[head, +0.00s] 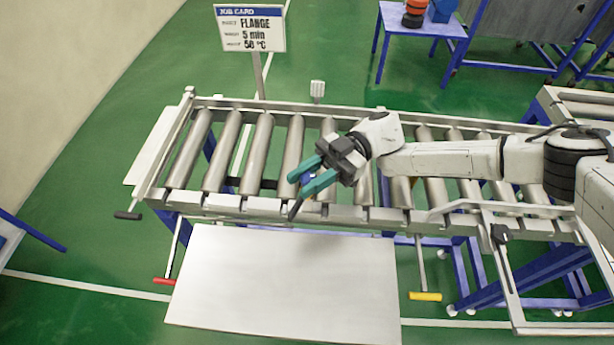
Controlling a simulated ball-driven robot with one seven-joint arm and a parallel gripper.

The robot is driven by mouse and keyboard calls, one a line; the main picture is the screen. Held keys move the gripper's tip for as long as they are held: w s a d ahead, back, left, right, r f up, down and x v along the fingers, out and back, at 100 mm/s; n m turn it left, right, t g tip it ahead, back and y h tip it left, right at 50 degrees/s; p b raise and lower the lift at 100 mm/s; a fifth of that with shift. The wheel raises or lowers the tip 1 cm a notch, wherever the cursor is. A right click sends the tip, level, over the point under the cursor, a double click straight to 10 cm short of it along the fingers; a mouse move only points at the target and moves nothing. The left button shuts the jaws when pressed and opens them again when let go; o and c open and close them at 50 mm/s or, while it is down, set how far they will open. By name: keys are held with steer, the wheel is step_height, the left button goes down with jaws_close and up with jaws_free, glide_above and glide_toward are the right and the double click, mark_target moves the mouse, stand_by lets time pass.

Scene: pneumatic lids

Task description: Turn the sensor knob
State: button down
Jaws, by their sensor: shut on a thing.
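My gripper (311,178) reaches in from the right over the roller conveyor (240,207), with its two teal fingers pointing down and left. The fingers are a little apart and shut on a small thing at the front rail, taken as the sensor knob. A small blue patch (305,178) shows between the fingers, and a dark part (295,209) shows just below the lower fingertip. The fingers hide most of the held thing, so its shape and angle cannot be told.
A white panel (285,285) lies in front of the conveyor. Red (163,281) and yellow (425,296) handles hang at the front, and a dark handle (127,215) is at the left. A job card (250,28) stands behind. A blue-legged table (425,22) is at the back.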

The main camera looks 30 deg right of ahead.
steer(key=c, duration=0.8)
jaws_free()
steer(key=shift+w+r, duration=0.15)
steer(key=shift+r, duration=0.2)
steer(key=shift+d+f, duration=0.15)
steer(key=shift+d, duration=0.4)
steer(key=shift+w+d+b, duration=0.2)
steer(key=shift+d+b, duration=0.35)
steer(key=shift+d, duration=1.1)
steer(key=shift+w+d+b, duration=0.15)
steer(key=shift+d+b, duration=0.45)
steer(key=shift+d, duration=1)
steer(key=shift+w+d+b, duration=0.2)
steer(key=shift+d+b, duration=0.35)
steer(key=shift+d, duration=1.1)
